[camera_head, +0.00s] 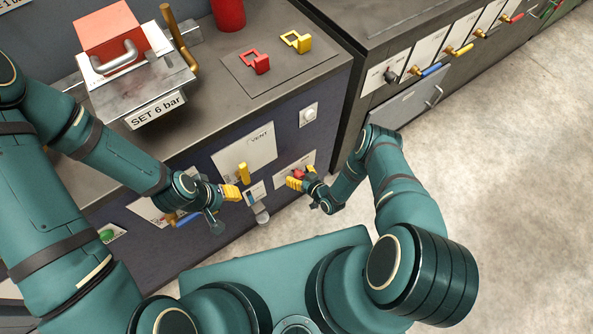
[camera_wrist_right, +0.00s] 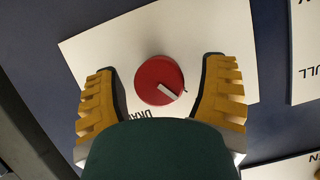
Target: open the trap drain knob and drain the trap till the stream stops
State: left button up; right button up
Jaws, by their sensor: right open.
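The drain knob (camera_wrist_right: 159,80) is a round red knob with a white pointer bar, on a white plate (camera_wrist_right: 110,52) whose partly hidden label begins "DRA". In the right wrist view it sits between the yellow ribbed fingers of my right gripper (camera_wrist_right: 160,95), which is open, with a gap on each side. In the head view the knob (camera_head: 298,174) shows as a bit of red at my right gripper (camera_head: 301,181). My left gripper (camera_head: 231,192) is at the front panel, left of the yellow vent handle (camera_head: 244,173); whether its fingers are apart is unclear. No stream is visible.
A clear cup-like part (camera_head: 262,216) hangs below the small gauge plate between the grippers. A blue-handled valve (camera_head: 186,219) is beside my left gripper. The floor at right (camera_head: 500,200) is clear.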

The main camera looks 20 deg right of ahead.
jog(key=c, duration=1.2)
jog(key=shift+d+m+y, duration=0.1)
jog(key=shift+m+y, duration=0.7)
jog(key=shift+m, duration=0.3)
jog(key=m+y, duration=0.1)
jog(key=m, duration=0.1)
jog(key=shift+m+y, duration=0.3)
jog(key=m+y, duration=0.1)
jog(key=m, duration=0.2)
jog(key=shift+y, duration=0.4)
jog(key=shift+m+y, duration=0.5)
jog(key=shift+m, duration=0.7)
jog(key=shift+w+t, duration=0.1)
jog(key=shift+t, duration=0.2)
